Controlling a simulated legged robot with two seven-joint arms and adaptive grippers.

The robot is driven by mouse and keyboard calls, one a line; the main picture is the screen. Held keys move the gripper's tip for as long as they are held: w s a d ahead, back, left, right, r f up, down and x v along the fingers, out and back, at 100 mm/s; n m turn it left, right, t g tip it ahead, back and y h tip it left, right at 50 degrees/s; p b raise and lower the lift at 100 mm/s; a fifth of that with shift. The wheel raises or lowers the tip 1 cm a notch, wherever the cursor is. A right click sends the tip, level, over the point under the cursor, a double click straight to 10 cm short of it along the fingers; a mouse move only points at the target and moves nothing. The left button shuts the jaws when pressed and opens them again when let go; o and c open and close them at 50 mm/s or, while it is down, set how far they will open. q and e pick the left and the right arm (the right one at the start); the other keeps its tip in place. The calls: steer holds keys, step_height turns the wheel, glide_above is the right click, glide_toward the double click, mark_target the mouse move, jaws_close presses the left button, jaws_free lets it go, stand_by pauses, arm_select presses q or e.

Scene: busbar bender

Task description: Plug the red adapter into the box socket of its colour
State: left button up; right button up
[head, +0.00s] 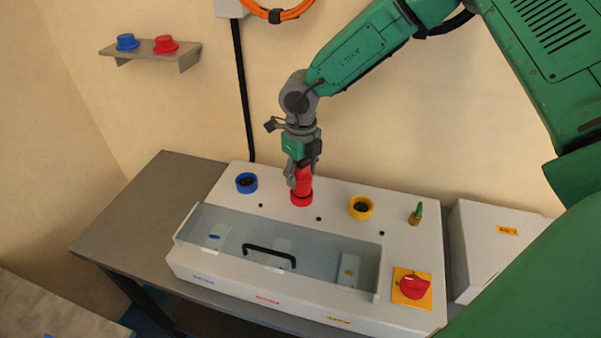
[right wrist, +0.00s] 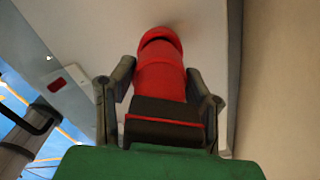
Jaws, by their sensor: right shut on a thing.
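The red adapter (head: 304,180) stands upright at the red socket (head: 301,199) on top of the white box, between the blue and yellow sockets. Its lower end meets the red ring; I cannot tell how deep it sits. My right gripper (head: 300,172) comes from above and is shut on the red adapter. In the right wrist view the red adapter (right wrist: 161,75) lies between the two fingers of the gripper (right wrist: 160,95), with its dark end towards my palm. My left gripper is not in view.
A wall shelf (head: 150,52) holds blue and red caps.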

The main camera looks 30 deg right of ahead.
steer(key=shift+s+f+b, duration=0.1)
steer(key=shift+f+b, duration=0.45)
steer(key=shift+f, duration=0.65)
steer(key=o, duration=1.4)
steer(key=r, duration=1.1)
steer(key=shift+w+r, duration=0.2)
steer(key=shift+r, duration=0.2)
